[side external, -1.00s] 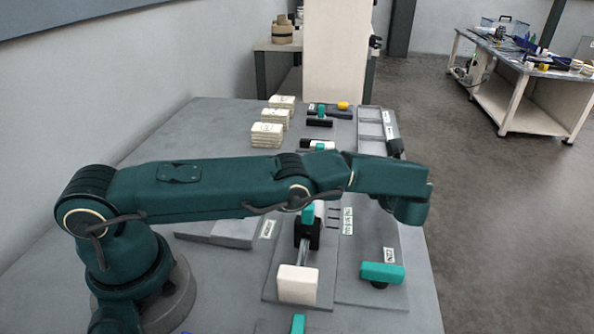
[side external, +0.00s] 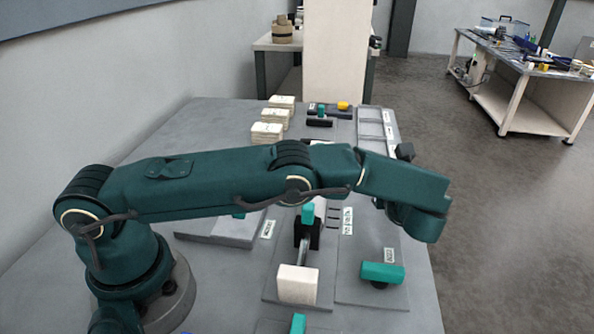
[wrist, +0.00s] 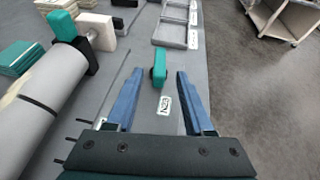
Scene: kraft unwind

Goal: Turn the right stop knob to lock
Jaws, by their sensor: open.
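A teal stop knob (wrist: 159,65) lies ahead in the wrist view, lengthwise between the fingertips. A small white label (wrist: 163,105) sits just on its near side. My gripper (wrist: 158,72) is open, its two blue fingers apart on either side of the knob; I cannot tell whether they touch it. In the side external view the fingers and this knob are hidden by my arm. Another teal knob (side external: 382,272) lies crosswise on a grey plate at the front right, with a label (side external: 389,254) behind it. I cannot read which knob is the right one.
A large pale roll (wrist: 42,105) fills the left of the wrist view, with a teal handle (wrist: 67,42) at its far end. Grey trays (wrist: 174,22) lie beyond. Paper stacks (side external: 267,132) stand at the table's back. A white block (side external: 297,284) stands near the front.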

